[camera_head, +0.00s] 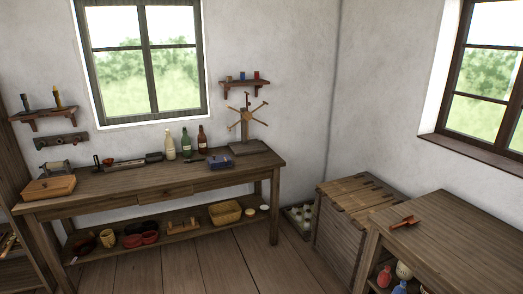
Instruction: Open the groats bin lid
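A wooden slatted bin (338,232) stands on the floor right of centre, between the long workbench and the right-hand table. It looks like the groats bin, though no label is readable. Its plank lid (358,195) lies flat across the top and looks closed. Dark strips show along the lid's back edge. The right-hand table hides part of the bin's right side. Neither of my grippers is in view.
The long workbench (120,184) runs along the back wall with bottles and tools on it. The right-hand table (450,225) holds a red scoop (405,221). A tray (299,217) of pale round items lies left of the bin. Floor (220,265) in front is clear.

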